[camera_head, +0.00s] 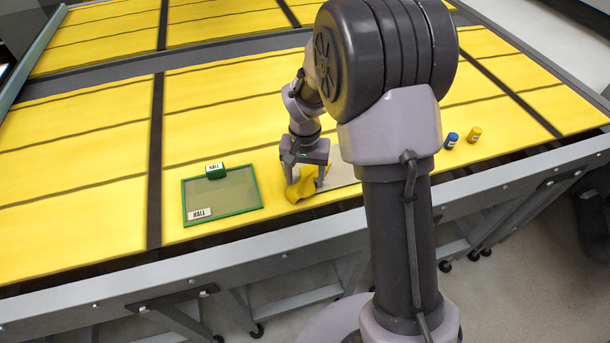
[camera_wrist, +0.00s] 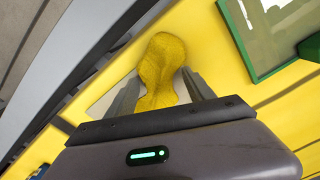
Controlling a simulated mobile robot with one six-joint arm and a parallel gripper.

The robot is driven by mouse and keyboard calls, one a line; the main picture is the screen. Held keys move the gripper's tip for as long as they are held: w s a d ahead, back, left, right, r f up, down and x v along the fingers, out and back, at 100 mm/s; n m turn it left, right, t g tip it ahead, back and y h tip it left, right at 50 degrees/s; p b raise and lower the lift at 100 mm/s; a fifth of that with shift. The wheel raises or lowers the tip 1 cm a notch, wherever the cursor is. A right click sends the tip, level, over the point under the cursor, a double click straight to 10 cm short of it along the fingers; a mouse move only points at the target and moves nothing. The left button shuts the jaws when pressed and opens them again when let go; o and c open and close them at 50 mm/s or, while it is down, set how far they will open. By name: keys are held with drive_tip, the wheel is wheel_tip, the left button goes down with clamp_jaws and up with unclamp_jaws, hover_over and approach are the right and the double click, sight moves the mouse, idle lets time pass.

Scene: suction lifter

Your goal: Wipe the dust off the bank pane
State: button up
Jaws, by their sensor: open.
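A yellow cloth (camera_head: 301,187) lies bunched on the yellow table at the edge of a pale grey pane (camera_head: 343,174). My arm hides much of that pane, and no label on it shows. My gripper (camera_head: 307,181) is open and down at the cloth. In the wrist view, the cloth (camera_wrist: 162,62) stands between the spread fingers of my gripper (camera_wrist: 162,74). A corner of the pale pane (camera_wrist: 101,106) shows beside the left finger. I cannot make out dust on it.
A green-framed pane (camera_head: 183,209) labelled HALL lies to the left, with a green HALL block (camera_head: 215,174) at its far edge. A blue jar (camera_head: 451,141) and a yellow jar (camera_head: 473,135) stand to the right. The table's near edge is close.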

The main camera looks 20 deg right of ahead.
drive_tip(key=shift+f, duration=0.1)
clamp_jaws()
idle(0.3)
drive_tip(key=shift+r, duration=0.35)
drive_tip(key=shift+r+p, duration=0.15)
drive_tip(key=shift+p, duration=0.3)
